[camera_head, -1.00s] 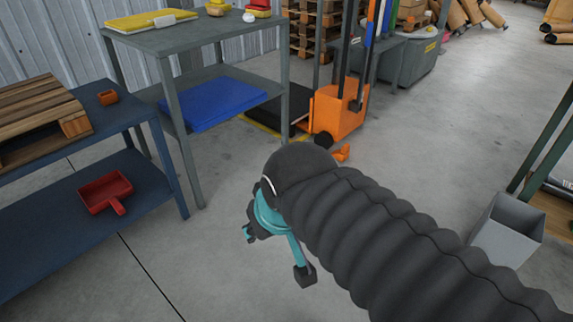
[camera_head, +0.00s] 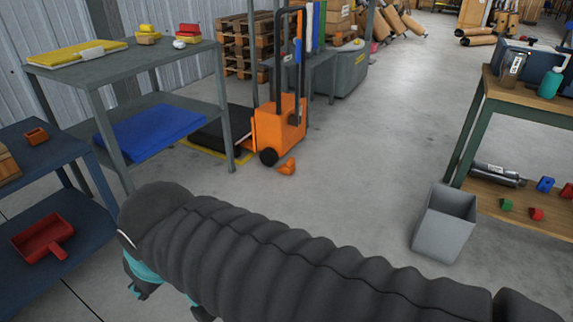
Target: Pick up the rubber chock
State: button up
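An orange wedge-shaped block (camera_head: 287,166), which looks like the rubber chock, lies on the concrete floor beside the front wheel of the orange pallet stacker (camera_head: 278,128). My gripper (camera_head: 145,282) is at the lower left, teal and dark, mostly hidden behind my black ribbed arm. It is well to the left of and nearer than the orange block, apart from it. Only part of a finger shows, so its opening cannot be told. Nothing is seen in it.
A grey shelf table (camera_head: 195,50) and a blue bench (camera_head: 75,160) with a red dustpan (camera_head: 43,238) stand left. A grey bin (camera_head: 440,235) and a wooden-topped bench (camera_head: 530,100) stand right. The floor between the stacker and the bin is clear.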

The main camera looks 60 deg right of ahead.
aim_at(288, 168)
jog(key=z, duration=0.3)
jog(key=i, duration=1.75)
jog(key=z, duration=1.2)
jog(key=i, duration=1)
jog(key=z, duration=1.65)
jog(key=i, duration=0.4)
jog(key=z, duration=0.25)
